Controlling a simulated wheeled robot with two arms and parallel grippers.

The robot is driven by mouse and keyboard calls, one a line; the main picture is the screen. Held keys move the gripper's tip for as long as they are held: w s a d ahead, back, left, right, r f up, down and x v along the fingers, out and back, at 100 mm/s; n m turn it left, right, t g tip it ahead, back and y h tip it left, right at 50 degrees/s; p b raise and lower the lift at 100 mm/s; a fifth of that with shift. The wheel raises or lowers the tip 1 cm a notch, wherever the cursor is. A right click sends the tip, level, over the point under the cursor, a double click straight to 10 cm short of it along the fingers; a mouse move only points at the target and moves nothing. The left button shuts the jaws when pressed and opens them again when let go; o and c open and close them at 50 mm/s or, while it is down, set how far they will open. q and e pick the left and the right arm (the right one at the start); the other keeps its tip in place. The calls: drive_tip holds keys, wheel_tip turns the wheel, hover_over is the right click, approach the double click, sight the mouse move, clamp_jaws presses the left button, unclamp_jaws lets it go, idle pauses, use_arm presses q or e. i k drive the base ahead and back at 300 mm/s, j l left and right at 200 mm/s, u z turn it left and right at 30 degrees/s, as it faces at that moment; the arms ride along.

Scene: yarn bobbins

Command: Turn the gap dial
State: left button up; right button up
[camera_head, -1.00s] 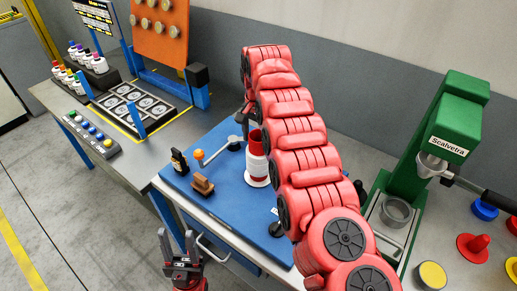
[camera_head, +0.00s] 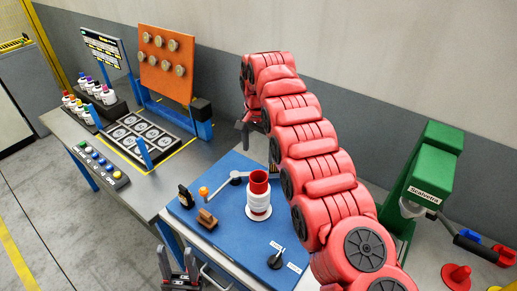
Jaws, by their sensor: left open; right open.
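A small black dial (camera_head: 275,261) with a light pointer sits at the front right of the blue mat (camera_head: 225,238), between two white labels too small to read. I cannot tell for sure that it is the gap dial. My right gripper (camera_head: 245,132) is beyond the mat's back edge, small and partly hidden by my red arm, open and apart from the dial. My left gripper (camera_head: 179,270) is low at the bottom edge, in front of the table, open and empty.
A red and white cylinder (camera_head: 258,196) with a crank (camera_head: 235,180) stands mid-mat. A brown block (camera_head: 206,219) and a black bottle (camera_head: 186,196) are at its left. A green press (camera_head: 425,175) stands right. The grey bench at left holds a tray (camera_head: 140,138) and bobbins.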

sight(275, 262)
drive_tip(key=k, duration=1)
